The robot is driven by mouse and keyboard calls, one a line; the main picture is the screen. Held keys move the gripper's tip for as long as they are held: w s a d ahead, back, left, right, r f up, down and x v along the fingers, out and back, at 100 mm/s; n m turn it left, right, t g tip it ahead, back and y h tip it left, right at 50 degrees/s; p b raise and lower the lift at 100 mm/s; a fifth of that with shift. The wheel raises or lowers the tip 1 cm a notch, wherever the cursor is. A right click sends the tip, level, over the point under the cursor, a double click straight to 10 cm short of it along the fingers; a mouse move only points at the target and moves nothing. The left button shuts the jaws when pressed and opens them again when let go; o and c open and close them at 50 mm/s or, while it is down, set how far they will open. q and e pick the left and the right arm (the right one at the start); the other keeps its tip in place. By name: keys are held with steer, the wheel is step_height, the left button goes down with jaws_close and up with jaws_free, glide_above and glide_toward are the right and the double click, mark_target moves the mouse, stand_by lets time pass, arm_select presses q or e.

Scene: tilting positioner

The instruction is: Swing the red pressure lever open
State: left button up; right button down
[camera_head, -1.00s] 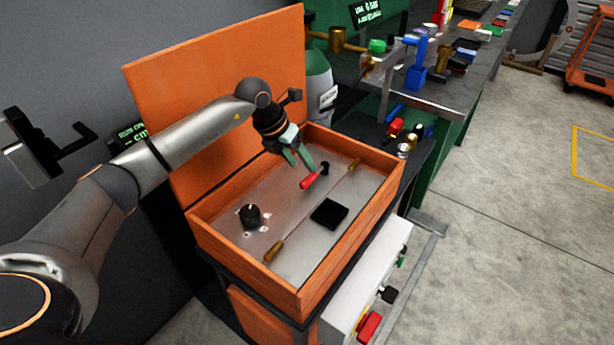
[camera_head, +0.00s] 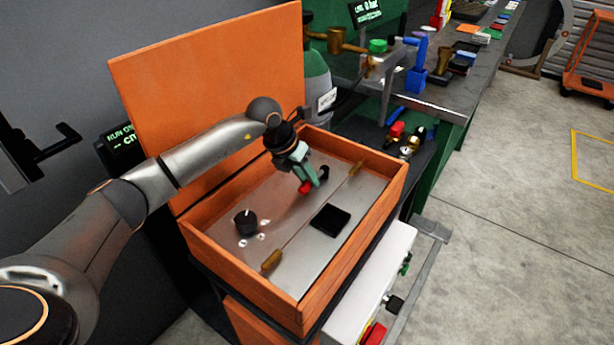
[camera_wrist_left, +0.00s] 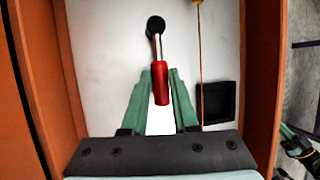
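The red pressure lever (camera_head: 306,188) sits on the metal panel in the orange box, its black pivot (camera_head: 323,172) just to the upper right. In the left wrist view the lever's red grip (camera_wrist_left: 160,83) points towards me from the black pivot (camera_wrist_left: 155,25) at the top. My left gripper (camera_head: 310,176) has reached down to the grip, with one green finger close along each side of it. The fingers look closed on it; no clear gap shows. In the left wrist view, green and black parts at the right edge look like my right gripper (camera_wrist_left: 297,145).
The orange box (camera_head: 350,262) has walls all round and a raised lid (camera_head: 215,90) behind. A cluttered bench (camera_head: 450,95) stands behind right.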

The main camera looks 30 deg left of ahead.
arm_select(q)
jaws_close()
stand_by(0.9)
